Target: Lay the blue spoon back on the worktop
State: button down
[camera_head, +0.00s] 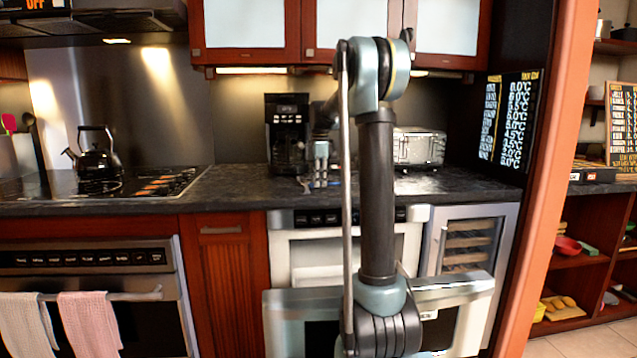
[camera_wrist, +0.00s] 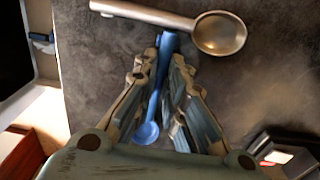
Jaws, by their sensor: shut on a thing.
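The blue spoon (camera_wrist: 146,131) is between the fingers of my gripper (camera_wrist: 166,56) in the wrist view. Its handle lies along the gap and its small round bowl is nearer the palm. My gripper is shut on the spoon. In the head view my gripper (camera_head: 320,182) is low over the dark worktop (camera_head: 235,186), in front of the coffee maker. The worktop also fills most of the wrist view (camera_wrist: 100,75). I cannot tell whether the spoon touches it. In the head view the spoon is too small to make out clearly.
A metal scoop (camera_wrist: 219,34) lies on the worktop just beyond my fingertips. The black coffee maker (camera_head: 287,128) stands behind my gripper and a silver toaster (camera_head: 419,148) to the right. The microwave drawer (camera_head: 290,297) below stands open. Worktop to the left is clear up to the hob (camera_head: 115,186).

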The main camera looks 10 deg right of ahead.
jog(key=shift+f, duration=0.2)
jog(key=c, duration=1.6)
grip_release()
jog(key=shift+o, duration=0.2)
jog(key=shift+r, duration=0.1)
